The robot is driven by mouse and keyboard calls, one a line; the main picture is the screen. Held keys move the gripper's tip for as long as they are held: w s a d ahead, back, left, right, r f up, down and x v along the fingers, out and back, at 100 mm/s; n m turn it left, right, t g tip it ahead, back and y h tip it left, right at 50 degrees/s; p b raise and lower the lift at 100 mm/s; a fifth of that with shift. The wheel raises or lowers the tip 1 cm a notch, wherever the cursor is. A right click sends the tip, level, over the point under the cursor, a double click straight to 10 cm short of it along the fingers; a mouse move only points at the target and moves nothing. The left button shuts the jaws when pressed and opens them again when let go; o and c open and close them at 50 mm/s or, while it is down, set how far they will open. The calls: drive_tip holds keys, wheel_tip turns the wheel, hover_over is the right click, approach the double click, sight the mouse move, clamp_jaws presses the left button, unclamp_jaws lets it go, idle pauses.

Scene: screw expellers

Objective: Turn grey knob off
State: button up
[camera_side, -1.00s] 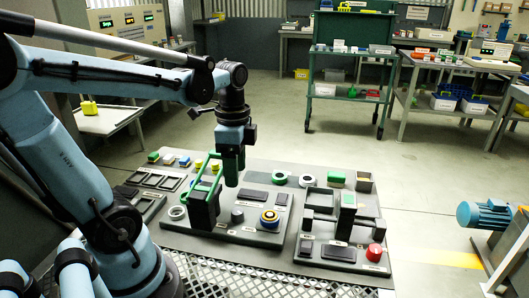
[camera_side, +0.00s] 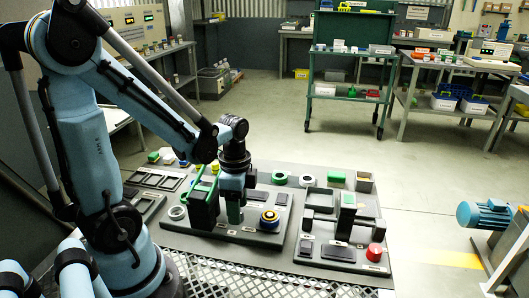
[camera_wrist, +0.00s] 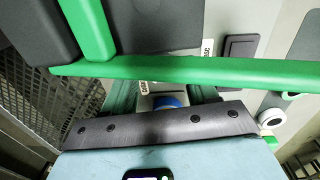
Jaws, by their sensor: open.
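The grey knob is not clearly visible now in the side view; my gripper (camera_side: 234,214) covers the spot on the panel (camera_side: 225,234) where it stands. My gripper points down, its green fingers low over the panel or around the knob; I cannot tell whether they touch it. The fingers are apart in the wrist view (camera_wrist: 163,90), with a blue round part (camera_wrist: 167,101) seen between them. No grey knob can be made out there.
A green bar (camera_wrist: 190,67) crosses close in front of the wrist camera. In the side view, a dark upright block (camera_side: 204,212) stands just left of my gripper.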

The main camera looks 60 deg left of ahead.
drive_tip(key=shift+f, duration=0.25)
drive_tip(key=shift+c, duration=0.2)
drive_tip(key=c, duration=1)
drive_tip(key=shift+m, duration=2.9)
drive_tip(key=o, duration=1)
